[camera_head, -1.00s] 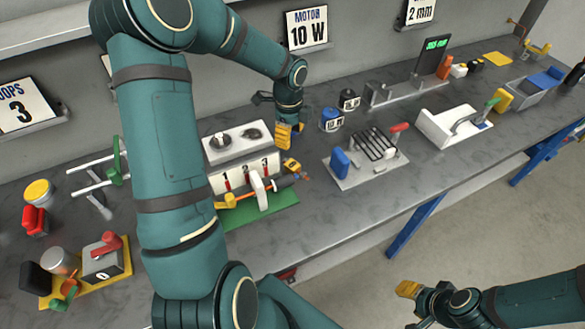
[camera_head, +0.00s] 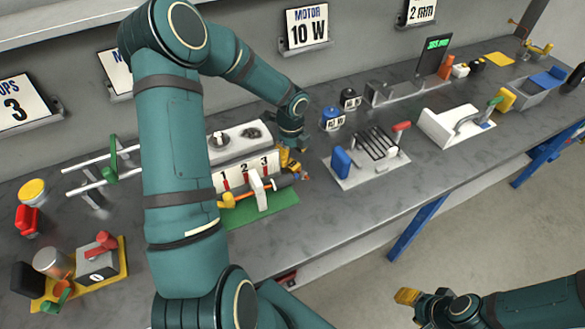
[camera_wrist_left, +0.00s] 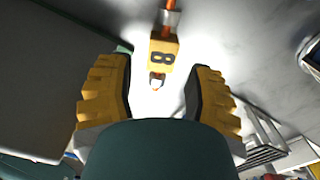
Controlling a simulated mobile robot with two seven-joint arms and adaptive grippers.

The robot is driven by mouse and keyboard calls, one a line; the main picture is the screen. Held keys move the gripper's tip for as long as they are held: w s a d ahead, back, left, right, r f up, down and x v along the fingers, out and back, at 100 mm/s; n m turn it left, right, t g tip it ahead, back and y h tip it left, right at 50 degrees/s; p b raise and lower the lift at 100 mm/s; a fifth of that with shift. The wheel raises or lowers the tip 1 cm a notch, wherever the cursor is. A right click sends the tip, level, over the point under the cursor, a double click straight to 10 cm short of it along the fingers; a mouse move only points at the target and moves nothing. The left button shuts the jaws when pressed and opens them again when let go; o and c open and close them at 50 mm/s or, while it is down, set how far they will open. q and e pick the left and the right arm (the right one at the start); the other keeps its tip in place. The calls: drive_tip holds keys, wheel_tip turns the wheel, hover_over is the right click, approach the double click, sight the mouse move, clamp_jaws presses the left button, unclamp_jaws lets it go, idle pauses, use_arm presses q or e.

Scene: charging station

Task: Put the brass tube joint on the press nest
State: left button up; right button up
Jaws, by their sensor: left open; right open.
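My left gripper (camera_head: 290,160) is open above the right end of the stand numbered 1, 2, 3 (camera_head: 245,172). In the left wrist view its two yellow fingers (camera_wrist_left: 160,100) stand either side of a yellow block (camera_wrist_left: 164,55) marked 8, with an orange rod above it and a small metal tip below; the block lies ahead and is not gripped. I cannot tell which piece is the brass tube joint. A white press-like fixture with a green lever (camera_head: 450,128) stands further right; whether it holds the press nest is unclear. My right gripper (camera_head: 410,298) is open and empty, away from the bench.
A grey plate with metal bars, a blue block and a red handle (camera_head: 365,158) lies right of the stand. Two labelled pots (camera_head: 332,118) stand behind it. A yellow tray with a red-knobbed box (camera_head: 120,262) is at left. Bare bench runs along the front.

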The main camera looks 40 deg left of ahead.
sight(291, 164)
use_arm(q)
wheel_tip(291, 164, down, 5)
drive_tip(key=shift+w+b, duration=0.15)
drive_tip(key=shift+b, duration=0.45)
clamp_jaws()
